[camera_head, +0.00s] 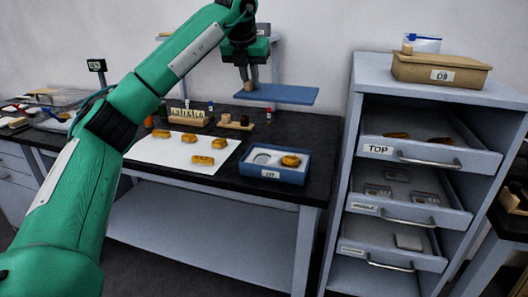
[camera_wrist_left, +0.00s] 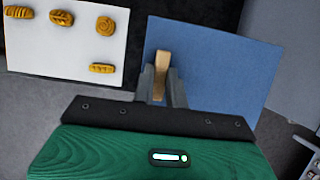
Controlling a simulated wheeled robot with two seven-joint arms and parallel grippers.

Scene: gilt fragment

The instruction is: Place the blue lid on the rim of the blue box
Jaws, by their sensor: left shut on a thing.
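The blue lid (camera_head: 283,94) is a flat panel held in the air above the black table, level or nearly so. My left gripper (camera_head: 248,88) is shut on the wooden handle on the lid's top. In the left wrist view the lid (camera_wrist_left: 225,75) spreads out beyond the fingers (camera_wrist_left: 161,82), with the light wood handle (camera_wrist_left: 161,62) between them. The blue box (camera_head: 276,176) stands open on the table, below the lid and apart from it. A golden fragment and a pale round recess show inside the box. My right gripper is not in view.
A white sheet (camera_head: 165,154) with several golden fragments lies left of the box. A wooden rack (camera_head: 186,115) and a small wooden tray (camera_head: 236,124) stand behind. A grey cabinet (camera_head: 345,150) with open drawers stands at right, with a cardboard box (camera_head: 441,72) on top.

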